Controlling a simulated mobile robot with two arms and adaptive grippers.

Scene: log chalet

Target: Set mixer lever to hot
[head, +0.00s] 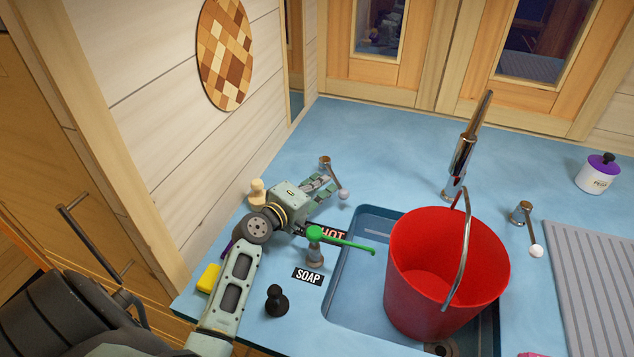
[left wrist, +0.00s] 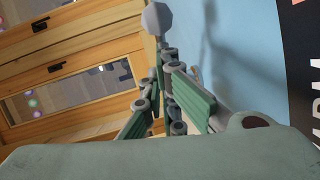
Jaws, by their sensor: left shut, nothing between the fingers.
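A chrome mixer lever with a pale ball end (head: 344,194) stands on the blue counter near the left wall. A black HOT label (head: 332,233) lies on the counter in front of it, partly hidden by the green spout and my arm. My left gripper (head: 328,186) is shut and empty, its fingertips close beside this lever. In the left wrist view the pale ball (left wrist: 157,18) shows just beyond the fingertips (left wrist: 165,52); I cannot tell whether they touch. A second ball-ended lever (head: 522,212) stands right of the tall chrome faucet (head: 460,160). My right gripper is not in view.
A red bucket (head: 415,290) stands in the sink (head: 372,222). A green-topped soap pump (head: 315,250) with a SOAP label (head: 307,276) stands close to my left arm. A black knob-like object (head: 277,302) and yellow sponge (head: 209,277) are nearby.

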